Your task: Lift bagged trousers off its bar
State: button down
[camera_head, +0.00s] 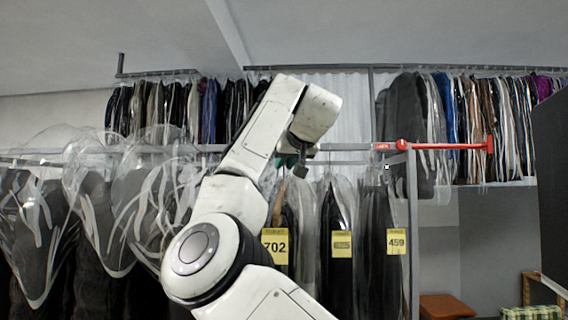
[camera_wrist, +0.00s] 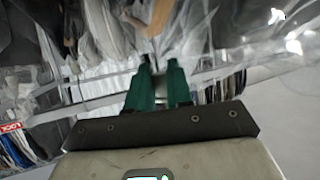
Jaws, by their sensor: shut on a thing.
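Bagged trousers (camera_head: 290,216), dark in clear plastic with a yellow 702 tag, hang below the grey bar (camera_head: 345,147) in the head view. My gripper (camera_head: 288,161) is at the bar just above them, mostly hidden behind my arm. In the wrist view its green fingers (camera_wrist: 158,68) are close together beside the bar (camera_wrist: 210,86), amid clear plastic. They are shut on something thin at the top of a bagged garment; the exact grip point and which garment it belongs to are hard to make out.
Bagged garments with yellow tags (camera_head: 341,244) and (camera_head: 396,241) hang close at right. Puffy bagged clothes (camera_head: 40,220) crowd the left. A red bar (camera_head: 440,146) sticks out right from the rack's post (camera_head: 412,230). A brown seat (camera_head: 445,306) stands low at right.

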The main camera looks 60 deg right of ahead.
jog(key=shift+s+a, duration=0.65)
jog(key=shift+a, duration=0.9)
jog(key=shift+s+a, duration=0.65)
jog(key=shift+a, duration=0.95)
jog(key=shift+s+a, duration=0.65)
jog(key=shift+a, duration=0.9)
